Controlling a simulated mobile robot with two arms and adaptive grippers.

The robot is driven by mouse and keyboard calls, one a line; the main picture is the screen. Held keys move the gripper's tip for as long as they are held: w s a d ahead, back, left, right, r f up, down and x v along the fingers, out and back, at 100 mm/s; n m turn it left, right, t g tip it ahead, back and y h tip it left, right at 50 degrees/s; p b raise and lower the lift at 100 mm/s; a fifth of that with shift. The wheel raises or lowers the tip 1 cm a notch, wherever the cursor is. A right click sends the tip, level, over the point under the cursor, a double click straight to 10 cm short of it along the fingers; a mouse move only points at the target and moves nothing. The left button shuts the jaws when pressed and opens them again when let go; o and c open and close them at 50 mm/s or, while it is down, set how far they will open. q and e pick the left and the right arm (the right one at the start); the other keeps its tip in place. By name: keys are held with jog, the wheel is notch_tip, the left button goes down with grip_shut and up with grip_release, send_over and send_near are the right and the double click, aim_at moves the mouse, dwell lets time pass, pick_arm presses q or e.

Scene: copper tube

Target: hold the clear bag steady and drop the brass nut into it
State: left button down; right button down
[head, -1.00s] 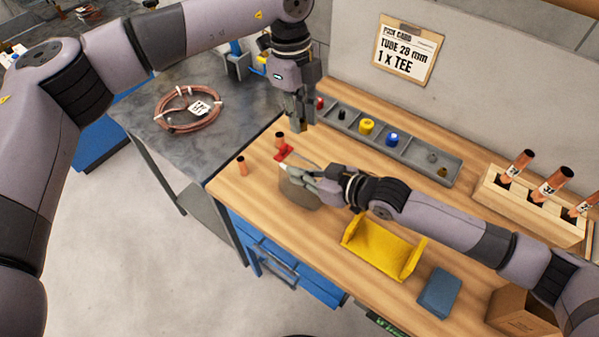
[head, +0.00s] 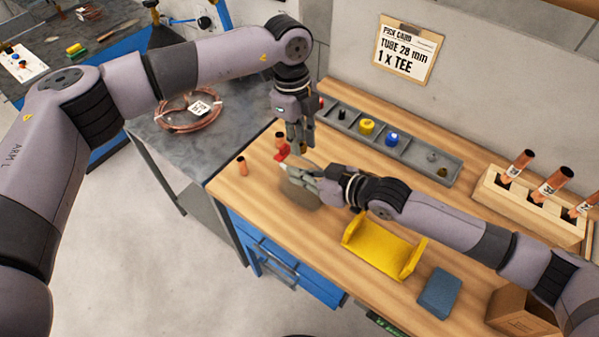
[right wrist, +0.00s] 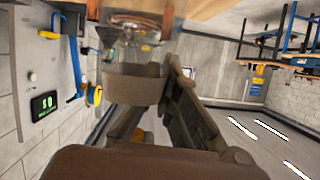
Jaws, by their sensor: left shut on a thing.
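My left gripper (head: 302,149) points down above the back left of the wooden bench. It is shut on a small brass-coloured piece, apparently the brass nut, mostly hidden by its fingers. My right gripper (head: 292,172) reaches in from the right, just below and in front of the left one, close to it. In the right wrist view the clear bag (right wrist: 126,48) lies in front of the right fingers, with a tan band across its near side. The picture does not show clearly whether these fingers pinch the bag. A greyish patch under the right hand may be bag or shadow.
A grey compartment tray (head: 415,150) runs along the back. A yellow cradle (head: 383,252), a blue block (head: 438,291) and a tube rack (head: 530,213) are to the right.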

pick_arm(q)
jog(key=shift+f, duration=1.2)
jog(key=c, duration=1.3)
grip_release()
jog(key=shift+c, duration=0.2)
jog(key=shift+r, duration=0.1)
notch_tip(320, 180, up, 12)
jog(key=a, duration=0.1)
jog(key=shift+w, duration=0.45)
jog(key=shift+a, duration=0.1)
pick_arm(e)
jog(key=c, duration=2.4)
grip_release()
jog(key=c, duration=1.7)
grip_release()
